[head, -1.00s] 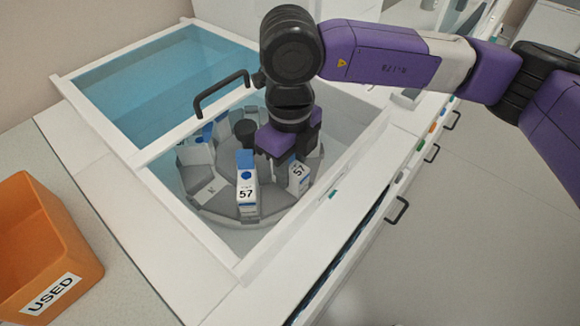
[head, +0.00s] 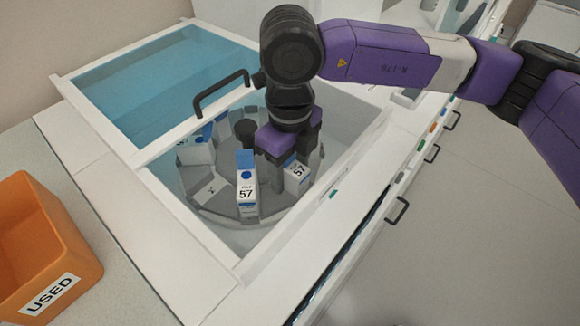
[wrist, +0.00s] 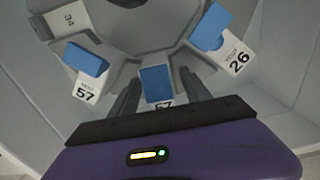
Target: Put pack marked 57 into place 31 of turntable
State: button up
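My gripper (head: 287,165) points down into the open side of the turntable's well. In the wrist view its two dark fingers (wrist: 160,90) stand apart on either side of a blue-topped white pack (wrist: 157,84) marked 57, with narrow gaps showing. The gripper looks open around this pack. The same pack (head: 298,178) is partly hidden under the gripper in the head view. A second pack marked 57 (head: 247,188) stands to its left, also in the wrist view (wrist: 86,72). The grey turntable (head: 212,192) has an empty place labelled 34 (wrist: 70,20). Place 31 cannot be read.
A pack marked 26 (wrist: 223,42) stands right of the fingers in the wrist view. Another pack (head: 197,150) stands at the turntable's left. A blue glass lid (head: 150,85) with a black handle (head: 222,92) covers the far side. An orange USED bin (head: 40,250) sits at left.

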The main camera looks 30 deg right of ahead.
jog(key=shift+r, duration=3.9)
